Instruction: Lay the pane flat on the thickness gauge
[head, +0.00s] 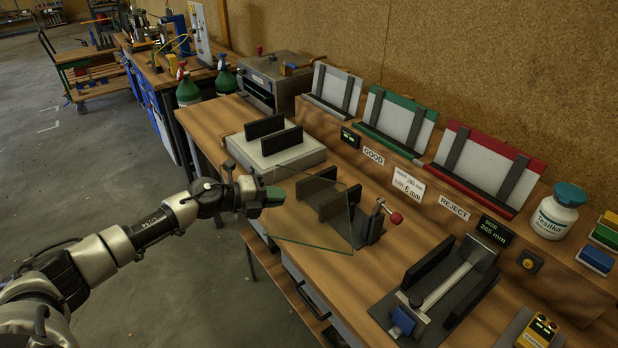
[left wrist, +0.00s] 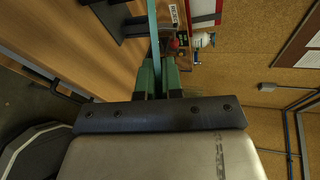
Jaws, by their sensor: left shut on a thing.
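The clear glass pane (head: 308,232) is held up over the near side of the bench and looks tilted. My left gripper (head: 270,195) is shut on its left edge. In the left wrist view the pane (left wrist: 153,28) shows edge-on as a teal strip between the green fingers (left wrist: 158,75). Behind the pane stands a fixture with dark blocks and a red-knobbed lever (head: 377,222), which looks like the thickness gauge. Part of it shows through the glass. I cannot tell whether the pane touches it. My right gripper is not in view.
A pale box with two black pads (head: 290,158) stands behind the pane. A size gauge (head: 450,280) stands at the right front. White, green and red sloped racks (head: 483,160) line the back, with a white jar (head: 556,215) at right. Bare wood lies between the fixtures.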

